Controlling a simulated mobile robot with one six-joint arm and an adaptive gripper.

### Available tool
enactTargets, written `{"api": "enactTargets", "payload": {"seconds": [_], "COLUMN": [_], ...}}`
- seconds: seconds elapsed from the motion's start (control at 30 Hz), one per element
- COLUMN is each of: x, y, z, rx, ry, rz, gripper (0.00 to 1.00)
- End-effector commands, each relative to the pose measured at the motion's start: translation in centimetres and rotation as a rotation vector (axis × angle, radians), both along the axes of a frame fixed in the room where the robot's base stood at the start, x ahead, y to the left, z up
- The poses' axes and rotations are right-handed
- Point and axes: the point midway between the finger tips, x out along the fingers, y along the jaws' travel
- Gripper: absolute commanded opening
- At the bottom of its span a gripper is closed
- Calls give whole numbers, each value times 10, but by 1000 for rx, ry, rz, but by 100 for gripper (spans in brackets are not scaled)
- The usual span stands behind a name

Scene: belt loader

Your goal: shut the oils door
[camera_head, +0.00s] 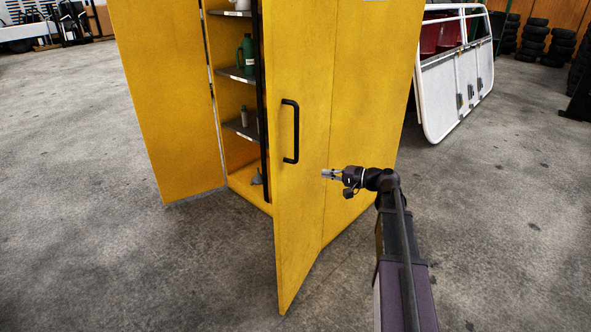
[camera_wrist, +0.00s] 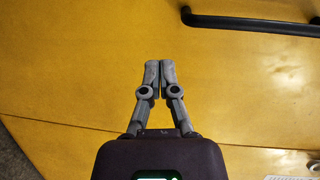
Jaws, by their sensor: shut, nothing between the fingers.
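A tall yellow cabinet stands in the middle of the head view with both doors open. Its right door (camera_head: 297,205) is swung out toward me, with a black bar handle (camera_head: 290,131) on its outer face. Its left door (camera_head: 160,90) stands wide open. Which door is the oils door is not marked in view. My gripper (camera_head: 324,173) is shut and empty, right of the handle and before the yellow panel. In the wrist view my gripper (camera_wrist: 159,66) points at the yellow door surface (camera_wrist: 80,70), with the handle (camera_wrist: 250,24) at upper right. Contact cannot be told.
Inside the cabinet are shelves (camera_head: 238,74) with a green jug (camera_head: 246,52) and a small bottle (camera_head: 244,116). A white-framed vehicle part (camera_head: 455,80) stands behind at right, with stacked tyres (camera_head: 535,38) beyond. The concrete floor (camera_head: 500,220) is clear at right.

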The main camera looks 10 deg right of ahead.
Motion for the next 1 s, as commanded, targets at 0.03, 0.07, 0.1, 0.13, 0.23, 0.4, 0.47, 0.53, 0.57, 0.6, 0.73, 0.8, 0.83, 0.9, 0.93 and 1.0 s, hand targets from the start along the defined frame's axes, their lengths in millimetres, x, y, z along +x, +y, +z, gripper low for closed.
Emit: {"api": "enactTargets", "payload": {"seconds": [0.03, 0.07, 0.1, 0.13, 0.23, 0.4, 0.47, 0.53, 0.57, 0.6, 0.73, 0.8, 0.83, 0.9, 0.93, 1.0], "x": [7, 9, 11, 12, 14, 15, 14, 15, 15, 15, 16, 18, 19, 21, 23, 27], "y": [-11, -15, -20, -23, -30, -31, -31, -31, -31, -30, -29, -26, -25, -21, -19, -14], "z": [-3, -1, 1, 3, 7, 9, 9, 9, 9, 9, 9, 9, 9, 9, 9, 9], "rx": [35, 53, 74, 87, 115, 125, 124, 124, 123, 123, 122, 122, 122, 122, 122, 122], "ry": [-15, -23, -31, -37, -49, -53, -52, -52, -53, -53, -52, -52, -52, -52, -52, -52], "rz": [-18, -26, -35, -40, -52, -55, -54, -54, -54, -54, -53, -52, -52, -52, -52, -52], "gripper": [0, 0, 0, 0, 0, 0, 0, 0, 0, 0, 0, 0, 0, 0, 0, 0]}}
